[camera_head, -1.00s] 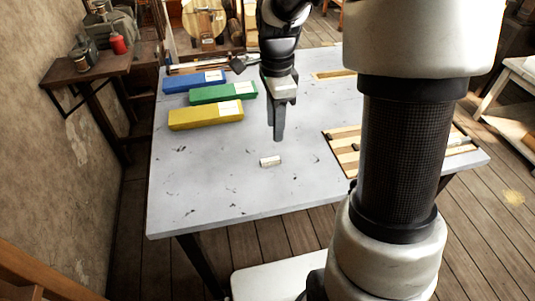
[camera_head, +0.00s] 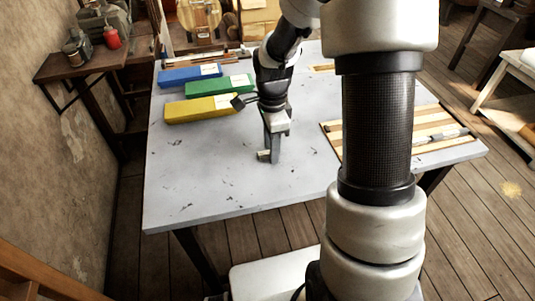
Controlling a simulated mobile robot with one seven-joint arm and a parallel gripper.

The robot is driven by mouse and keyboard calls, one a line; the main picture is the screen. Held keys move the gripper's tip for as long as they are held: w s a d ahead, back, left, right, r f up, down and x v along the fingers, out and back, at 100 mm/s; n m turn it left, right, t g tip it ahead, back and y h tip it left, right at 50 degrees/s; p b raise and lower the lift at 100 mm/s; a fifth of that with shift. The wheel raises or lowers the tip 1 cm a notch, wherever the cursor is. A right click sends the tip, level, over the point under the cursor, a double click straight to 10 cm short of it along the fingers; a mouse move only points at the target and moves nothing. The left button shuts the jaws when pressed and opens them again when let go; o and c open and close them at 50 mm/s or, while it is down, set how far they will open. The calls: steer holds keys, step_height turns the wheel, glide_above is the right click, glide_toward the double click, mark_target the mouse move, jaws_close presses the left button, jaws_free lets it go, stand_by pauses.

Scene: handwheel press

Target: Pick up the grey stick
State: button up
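A short pale grey piece (camera_head: 262,156), which looks like the grey stick, lies on the grey table (camera_head: 220,190) near its middle. Only its left end shows; my gripper hides the rest. My gripper (camera_head: 274,158) points down right at the piece, its fingertips at about table height. The fingers appear one in front of the other, so I cannot tell whether they are open or closed on the piece.
Blue (camera_head: 190,75), green (camera_head: 219,86) and yellow (camera_head: 200,109) boxes lie at the table's back left. A striped wooden board (camera_head: 425,127) with a slim tool on it lies at the right, partly behind my arm. The table's front left is clear.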

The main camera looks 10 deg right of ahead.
jaws_close()
steer(key=shift+r, duration=0.1)
